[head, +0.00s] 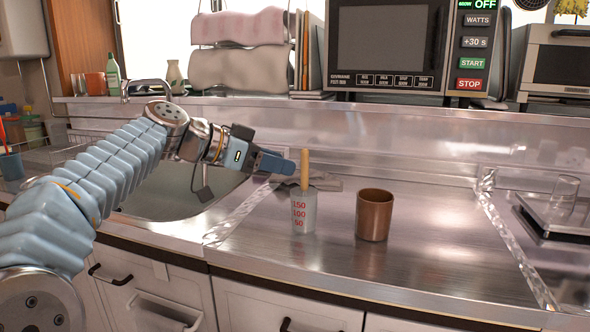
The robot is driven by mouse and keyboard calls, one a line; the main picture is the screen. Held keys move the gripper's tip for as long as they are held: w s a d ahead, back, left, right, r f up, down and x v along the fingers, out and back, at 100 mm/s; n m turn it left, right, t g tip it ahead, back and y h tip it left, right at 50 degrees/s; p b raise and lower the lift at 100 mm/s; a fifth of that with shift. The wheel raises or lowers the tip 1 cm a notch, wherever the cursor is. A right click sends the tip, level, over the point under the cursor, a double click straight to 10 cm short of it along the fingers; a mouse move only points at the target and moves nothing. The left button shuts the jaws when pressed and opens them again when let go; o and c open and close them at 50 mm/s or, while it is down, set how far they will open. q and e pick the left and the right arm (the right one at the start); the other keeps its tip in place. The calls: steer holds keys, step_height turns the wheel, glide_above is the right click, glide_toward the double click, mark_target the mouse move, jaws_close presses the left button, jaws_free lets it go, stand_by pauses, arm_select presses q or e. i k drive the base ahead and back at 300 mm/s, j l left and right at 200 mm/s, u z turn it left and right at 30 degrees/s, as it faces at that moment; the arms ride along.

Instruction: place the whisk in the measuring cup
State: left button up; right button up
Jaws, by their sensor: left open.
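The measuring cup (303,214) is pale with red numbers and stands upright on the metal counter. A light wooden handle (304,168), which looks like the whisk's, stands nearly upright out of the cup's mouth. The whisk's lower end is hidden by the cup wall. My left gripper (284,164) is open, just left of the handle at about its mid-height and above the cup. I cannot tell whether it touches the handle. My right gripper is not in view.
A brown cup (374,216) stands close to the right of the measuring cup. A dark grey shape (327,183) lies behind the measuring cup. The sink (165,195) is at left, partly behind my arm. A scale-like device (560,218) is at far right. The counter's front middle is clear.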

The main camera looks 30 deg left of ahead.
mark_target(304, 226)
steer(key=k, duration=1)
